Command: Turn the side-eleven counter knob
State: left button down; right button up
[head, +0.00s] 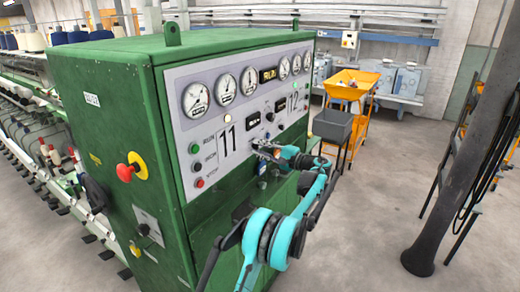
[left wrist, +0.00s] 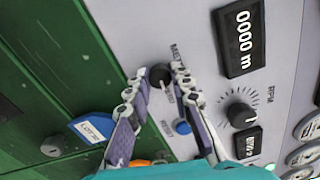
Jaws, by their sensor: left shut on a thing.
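The black counter knob (left wrist: 160,76) sits on the grey panel below a counter display (left wrist: 240,38) reading 0000 m. My left gripper (left wrist: 157,78) has its two fingertips on either side of the knob and is shut on it. In the head view my left gripper (head: 265,151) is at the panel's lower edge, right of the big number 11 (head: 227,137); there the gripper hides the knob. A blue button (left wrist: 183,127) lies between the fingers, beside the knob. My right gripper is not in view.
The green cabinet (head: 105,110) carries gauges, push buttons (head: 197,166) and a red emergency stop (head: 130,168). A second dial (left wrist: 240,112) marked RPM is close to my gripper. A dark post (head: 460,130) and orange cart (head: 350,85) stand right, with open floor between.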

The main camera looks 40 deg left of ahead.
pick_arm(q)
jog(key=c, duration=1.3)
grip_release()
jog(key=shift+c, duration=0.2)
jog(key=shift+d, duration=0.1)
jog(key=w+d, duration=0.1)
jog(key=d, duration=1)
jog(key=shift+w+d+f, duration=0.2)
jog(key=shift+d+f, duration=0.05)
jog(key=shift+d, duration=0.15)
